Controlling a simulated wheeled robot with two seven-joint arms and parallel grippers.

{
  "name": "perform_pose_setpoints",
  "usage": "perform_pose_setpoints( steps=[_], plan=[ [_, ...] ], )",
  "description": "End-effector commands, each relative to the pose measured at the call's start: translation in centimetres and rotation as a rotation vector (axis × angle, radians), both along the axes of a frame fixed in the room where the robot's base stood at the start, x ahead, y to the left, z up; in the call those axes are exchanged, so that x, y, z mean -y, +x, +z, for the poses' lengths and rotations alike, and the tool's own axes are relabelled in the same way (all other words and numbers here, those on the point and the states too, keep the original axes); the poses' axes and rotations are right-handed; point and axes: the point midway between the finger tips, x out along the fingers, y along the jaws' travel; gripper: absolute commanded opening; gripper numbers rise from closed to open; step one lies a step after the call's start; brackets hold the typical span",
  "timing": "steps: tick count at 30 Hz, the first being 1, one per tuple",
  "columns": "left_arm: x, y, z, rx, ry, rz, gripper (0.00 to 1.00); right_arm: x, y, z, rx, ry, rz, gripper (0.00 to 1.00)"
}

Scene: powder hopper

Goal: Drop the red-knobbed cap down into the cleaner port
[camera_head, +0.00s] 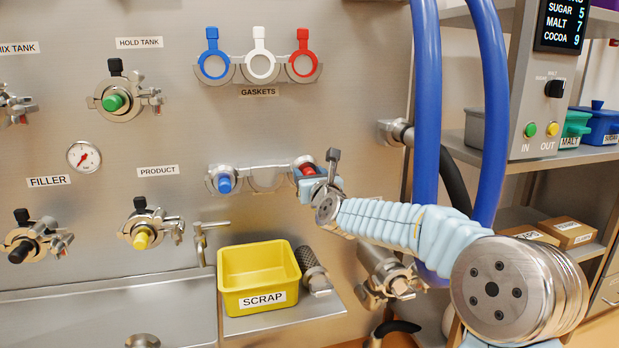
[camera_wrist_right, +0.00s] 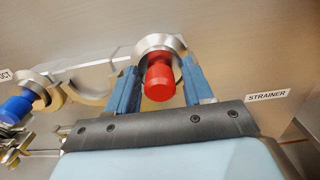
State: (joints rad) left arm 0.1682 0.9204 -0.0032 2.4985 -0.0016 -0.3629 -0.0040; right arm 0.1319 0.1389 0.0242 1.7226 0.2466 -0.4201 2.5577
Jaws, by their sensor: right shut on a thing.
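The red-knobbed cap (camera_head: 308,169) is at the right end of a steel wall rack under the gaskets. In the right wrist view its red knob (camera_wrist_right: 158,78) stands out from a round steel disc that still sits at the rack's end holder. My right gripper (camera_head: 311,177) has its blue fingers on both sides of the knob and is shut on it. The fingers also show in the right wrist view (camera_wrist_right: 161,88). No label naming the cleaner port is readable, so I cannot tell which port it is. My left gripper is out of view.
A blue-knobbed cap (camera_head: 225,181) sits at the rack's left end, with an empty holder (camera_head: 264,178) between. A yellow scrap bin (camera_head: 258,275) stands on a ledge below. Thick blue hoses (camera_head: 427,110) hang to the right. A strainer label (camera_wrist_right: 268,96) is right of my gripper.

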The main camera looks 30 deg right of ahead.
Motion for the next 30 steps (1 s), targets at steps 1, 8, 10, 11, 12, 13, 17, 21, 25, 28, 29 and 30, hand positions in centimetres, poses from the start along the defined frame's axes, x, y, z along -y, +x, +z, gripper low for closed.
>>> perform_pose_setpoints(
  steps=[1,8,10,11,12,13,17,21,25,28,29,30],
  plan=[
    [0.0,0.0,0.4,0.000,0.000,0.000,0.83,0.0,0.0,0.8,0.003,0.000,0.000,0.15],
    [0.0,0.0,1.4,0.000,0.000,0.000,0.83,0.0,0.0,2.7,0.003,0.000,0.000,0.15],
    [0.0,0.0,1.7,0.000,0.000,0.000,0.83,0.0,0.0,3.2,0.003,0.000,0.000,0.15],
    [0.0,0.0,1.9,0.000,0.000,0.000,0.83,0.0,0.0,3.5,0.003,0.000,0.000,0.15],
    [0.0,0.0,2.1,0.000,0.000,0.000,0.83,0.0,0.0,3.8,0.003,0.000,0.000,0.15],
    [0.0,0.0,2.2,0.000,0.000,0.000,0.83,0.0,0.0,4.0,0.003,0.000,0.000,0.15],
    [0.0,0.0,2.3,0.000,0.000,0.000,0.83,0.0,0.0,4.4,0.002,0.000,0.001,0.15],
    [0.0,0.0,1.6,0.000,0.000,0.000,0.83,-0.3,-1.1,4.3,0.004,0.000,0.001,0.15],
    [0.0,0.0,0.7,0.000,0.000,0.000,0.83,-0.7,-2.9,4.1,0.004,0.001,0.001,0.15],
    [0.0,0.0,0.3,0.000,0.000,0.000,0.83,-1.0,-4.2,4.2,0.004,0.001,0.000,0.15],
    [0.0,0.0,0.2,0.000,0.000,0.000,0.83,-1.1,-4.6,4.2,0.004,0.001,0.000,0.15],
    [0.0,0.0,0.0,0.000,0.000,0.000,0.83,-1.2,-5.2,4.2,0.004,0.000,0.000,0.15]
  ],
)
